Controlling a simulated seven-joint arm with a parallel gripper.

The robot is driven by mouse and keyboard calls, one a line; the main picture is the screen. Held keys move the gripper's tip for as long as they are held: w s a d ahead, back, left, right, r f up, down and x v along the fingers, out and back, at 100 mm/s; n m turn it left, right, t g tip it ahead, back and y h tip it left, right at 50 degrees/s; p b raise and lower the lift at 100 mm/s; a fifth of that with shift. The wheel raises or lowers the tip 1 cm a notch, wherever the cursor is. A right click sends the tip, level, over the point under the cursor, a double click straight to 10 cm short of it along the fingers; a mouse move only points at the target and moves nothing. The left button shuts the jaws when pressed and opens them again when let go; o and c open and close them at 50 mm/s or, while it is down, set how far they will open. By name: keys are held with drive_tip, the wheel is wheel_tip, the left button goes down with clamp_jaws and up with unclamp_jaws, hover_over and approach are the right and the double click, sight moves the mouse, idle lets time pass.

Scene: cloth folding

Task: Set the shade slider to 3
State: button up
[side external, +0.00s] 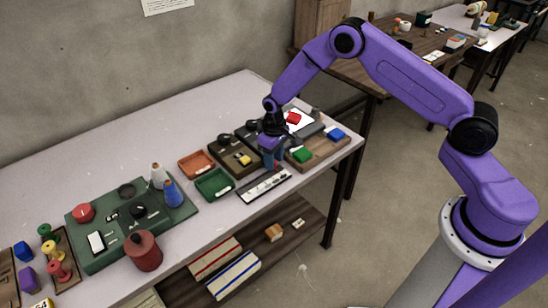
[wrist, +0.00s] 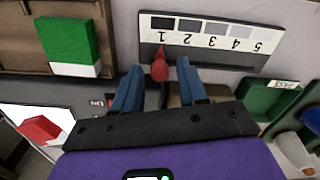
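The shade slider is a pale strip (wrist: 250,60) with a dark track and swatches running from dark to light, numbered 1 to 5. In the wrist view the numbers appear upside down. Its red knob (wrist: 160,68) stands in line with the 1, at the dark end. The strip (side external: 255,192) also shows in the side external view, below my gripper. My gripper (wrist: 160,82) is open, with one blue finger on each side of the red knob and a visible gap to each. In the side external view my gripper (side external: 273,163) hides part of the strip's far end.
A wooden tray with a green block (wrist: 66,40) lies beside the strip's 1 end. A green tray (wrist: 272,98) marked PASS lies near the 5 end. An orange tray (side external: 196,163) and a green board (side external: 110,250) with several parts stand further left. The table's front edge is close.

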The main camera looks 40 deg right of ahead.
sight(259, 178)
clamp_jaws()
drive_tip(key=shift+a, duration=3.05)
drive_tip(key=shift+o, duration=1.2)
unclamp_jaws()
drive_tip(key=shift+r, duration=0.15)
wheel_tip(259, 178, up, 17)
drive_tip(key=shift+r, duration=0.1)
